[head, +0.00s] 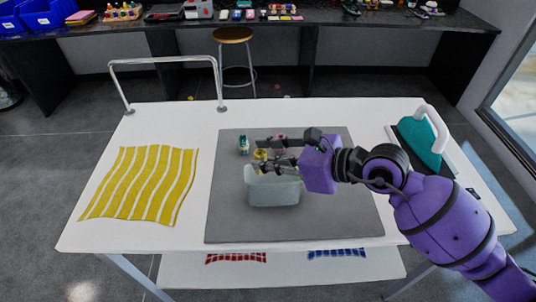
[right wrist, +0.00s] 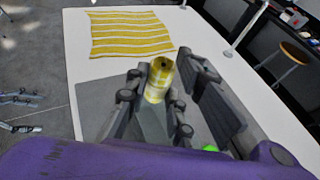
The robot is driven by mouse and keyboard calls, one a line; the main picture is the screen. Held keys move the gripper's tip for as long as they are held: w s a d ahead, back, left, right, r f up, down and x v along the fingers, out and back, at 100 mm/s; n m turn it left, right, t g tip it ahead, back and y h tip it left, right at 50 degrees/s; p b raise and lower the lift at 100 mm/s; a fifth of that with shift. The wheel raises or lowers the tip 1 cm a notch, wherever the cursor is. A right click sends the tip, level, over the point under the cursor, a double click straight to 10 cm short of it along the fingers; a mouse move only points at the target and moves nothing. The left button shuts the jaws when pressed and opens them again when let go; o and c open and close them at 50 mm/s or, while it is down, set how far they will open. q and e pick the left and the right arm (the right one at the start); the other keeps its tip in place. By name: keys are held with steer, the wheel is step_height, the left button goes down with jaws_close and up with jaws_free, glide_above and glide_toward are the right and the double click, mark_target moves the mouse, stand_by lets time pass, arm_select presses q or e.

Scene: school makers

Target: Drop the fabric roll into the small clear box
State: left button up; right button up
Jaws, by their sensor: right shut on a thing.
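The fabric roll (head: 261,155) is small, yellow and white. My right gripper (head: 262,158) is shut on it and holds it near the back left rim of the small clear box in the picture. The roll also shows between the fingers in the right wrist view (right wrist: 160,78). The clear box (head: 273,190) stands on the grey mat (head: 340,215); the gripper partly covers its back edge, and I cannot tell the roll's exact height above it. My left gripper (right wrist: 22,113) shows at the left edge of the right wrist view, empty, with its fingers apart.
A small green-capped item (head: 243,146) and a reddish one (head: 280,140) stand on the mat behind the box. Striped yellow fabric (head: 143,184) lies to the left. A teal iron (head: 422,140) stands at the right. A metal rail (head: 165,60) rises at the back left.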

arm_select(q)
steer(key=shift+d+f, duration=0.1)
steer(key=shift+d, duration=0.2)
arm_select(e)
steer(key=o, duration=1)
steer(key=shift+c, duration=0.2)
arm_select(q)
steer(key=shift+s, duration=0.2)
arm_select(e)
steer(key=v, duration=1.2)
arm_select(q)
steer(key=shift+f, duration=0.1)
arm_select(e)
steer(key=shift+d+r, duration=0.1)
